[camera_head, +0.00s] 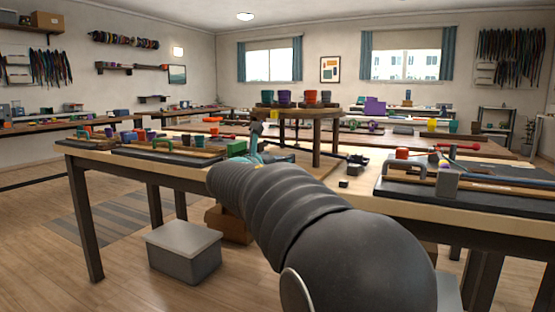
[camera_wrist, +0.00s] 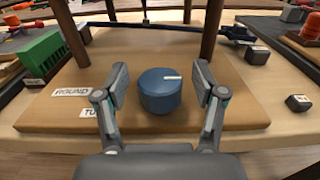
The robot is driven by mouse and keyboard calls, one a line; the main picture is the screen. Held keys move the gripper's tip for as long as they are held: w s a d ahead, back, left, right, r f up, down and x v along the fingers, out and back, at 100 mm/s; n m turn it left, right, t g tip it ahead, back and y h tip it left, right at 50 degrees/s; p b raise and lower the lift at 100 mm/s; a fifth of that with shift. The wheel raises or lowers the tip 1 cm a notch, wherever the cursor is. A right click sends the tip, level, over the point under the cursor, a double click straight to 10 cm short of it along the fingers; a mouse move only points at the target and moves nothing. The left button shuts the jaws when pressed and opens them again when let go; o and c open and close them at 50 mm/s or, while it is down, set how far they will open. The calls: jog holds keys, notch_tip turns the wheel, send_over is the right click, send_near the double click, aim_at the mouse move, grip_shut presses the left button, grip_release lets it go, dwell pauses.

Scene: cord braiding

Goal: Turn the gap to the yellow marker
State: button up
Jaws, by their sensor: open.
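A blue round knob (camera_wrist: 160,92) with a short white line on its top stands on a wooden board (camera_wrist: 215,112) in the wrist view. The white line points to the right. My gripper (camera_wrist: 161,80) is open, with one finger on each side of the knob and space between. In the head view my gripper is mostly hidden behind my arm. A raised round stand (camera_head: 297,111) carries teal, purple and reddish cups (camera_head: 284,96). Its legs show behind the knob in the wrist view (camera_wrist: 212,28). I cannot make out the gap or a yellow marker on the stand.
Labels, one reading "ROUND" (camera_wrist: 72,92), lie on the board left of the knob. A green block (camera_wrist: 40,52) stands at the left. A small dark block (camera_wrist: 298,103) lies at the right. Dark trays (camera_head: 480,190) with tools flank the board.

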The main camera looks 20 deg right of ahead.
jog(key=shift+w+d, duration=0.15)
jog(key=shift+d, duration=0.05)
jog(key=c, duration=1.2)
jog(key=shift+o, duration=0.2)
jog(key=shift+p, duration=0.3)
